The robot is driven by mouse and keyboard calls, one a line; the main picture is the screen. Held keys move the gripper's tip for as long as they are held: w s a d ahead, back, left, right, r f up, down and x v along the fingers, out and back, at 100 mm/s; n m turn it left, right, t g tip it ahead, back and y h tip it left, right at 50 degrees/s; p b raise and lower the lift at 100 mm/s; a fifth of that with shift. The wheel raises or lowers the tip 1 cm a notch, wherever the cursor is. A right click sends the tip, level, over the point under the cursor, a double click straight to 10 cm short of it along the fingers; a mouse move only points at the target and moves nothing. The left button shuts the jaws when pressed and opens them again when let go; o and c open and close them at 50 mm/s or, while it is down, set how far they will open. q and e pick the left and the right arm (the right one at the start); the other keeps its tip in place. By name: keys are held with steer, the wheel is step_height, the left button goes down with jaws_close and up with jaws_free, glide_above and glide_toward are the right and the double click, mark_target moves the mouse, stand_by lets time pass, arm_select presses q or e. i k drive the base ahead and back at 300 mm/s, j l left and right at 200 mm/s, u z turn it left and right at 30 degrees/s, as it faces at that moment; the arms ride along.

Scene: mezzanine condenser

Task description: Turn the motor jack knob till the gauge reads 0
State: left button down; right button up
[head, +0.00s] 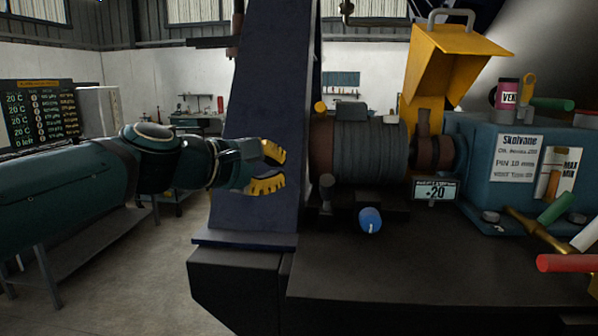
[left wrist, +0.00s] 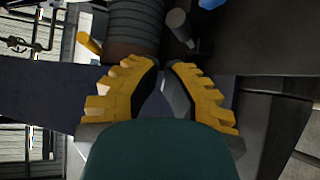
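The motor jack knob appears to be the round blue knob (head: 370,220) with a white mark, low in front of the ribbed motor (head: 362,148). Its edge also shows at the top of the left wrist view (left wrist: 210,3). The gauge (head: 436,190) is a small display right of the knob and reads .20 or -20; the sign is too small to tell. My left gripper (head: 272,170) has yellow toothed fingers, open and empty, left of the motor and apart from the knob. In the left wrist view its fingers (left wrist: 165,85) stand apart with nothing between them. My right gripper is not in view.
A dark cylindrical post (head: 326,194) stands between my left gripper and the knob. A yellow guard (head: 440,70) rises behind the coupling. A blue pump housing (head: 500,165) with coloured handles stands at the right. The dark bench top (head: 430,270) is clear in front.

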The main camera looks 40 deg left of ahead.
mark_target(370, 222)
steer(key=k+l, duration=0.35)
steer(key=l, duration=0.15)
steer(key=k+l, duration=0.35)
steer(key=l, duration=0.2)
